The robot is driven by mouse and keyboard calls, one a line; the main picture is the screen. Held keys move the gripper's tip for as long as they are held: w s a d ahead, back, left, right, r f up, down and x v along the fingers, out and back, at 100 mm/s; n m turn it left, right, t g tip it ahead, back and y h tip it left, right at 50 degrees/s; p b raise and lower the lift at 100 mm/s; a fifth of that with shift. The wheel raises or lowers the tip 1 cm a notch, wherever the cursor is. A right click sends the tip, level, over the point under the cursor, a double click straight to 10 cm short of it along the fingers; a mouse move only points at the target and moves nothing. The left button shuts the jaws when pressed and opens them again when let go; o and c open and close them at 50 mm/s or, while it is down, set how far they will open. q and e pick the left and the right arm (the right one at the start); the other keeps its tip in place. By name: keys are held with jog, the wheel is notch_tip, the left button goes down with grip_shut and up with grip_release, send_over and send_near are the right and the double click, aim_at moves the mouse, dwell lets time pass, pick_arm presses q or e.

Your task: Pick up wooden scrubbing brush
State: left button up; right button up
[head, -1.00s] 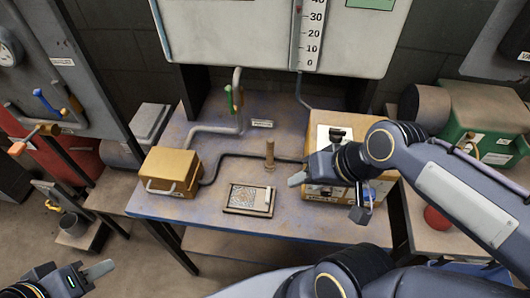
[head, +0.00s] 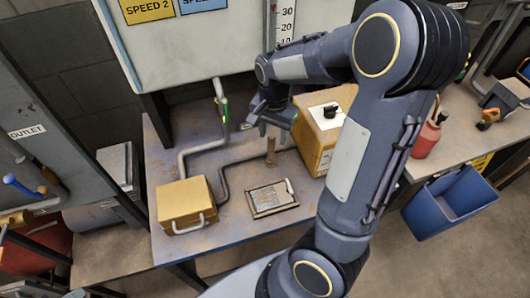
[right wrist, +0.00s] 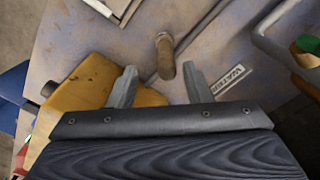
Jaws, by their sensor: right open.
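An upright brown wooden piece (head: 270,152) stands on the blue worktable, between the yellow box and the larger yellow cabinet. It may be the scrubbing brush, but no bristles can be made out. My right gripper (head: 275,118) is open and empty, above and just behind this piece in the head view. In the right wrist view, the two fingers of my right gripper (right wrist: 162,75) are spread apart. The brown piece (right wrist: 165,57) shows between and beyond the fingertips; I cannot tell the height gap. My left gripper is not in view.
A yellow box with a handle (head: 185,205) sits at the table's left, and a framed plate (head: 272,197) lies in front. A yellow cabinet (head: 317,130) stands close on the right. Grey pipes (head: 200,147) run behind. A blue bin (head: 450,205) stands right.

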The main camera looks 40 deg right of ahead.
aim_at(272, 147)
jog(key=f, duration=0.5)
jog(key=w+f, duration=0.1)
jog(key=f, duration=0.1)
jog(key=shift+d+f, duration=0.25)
jog(key=shift+f, duration=0.15)
grip_shut()
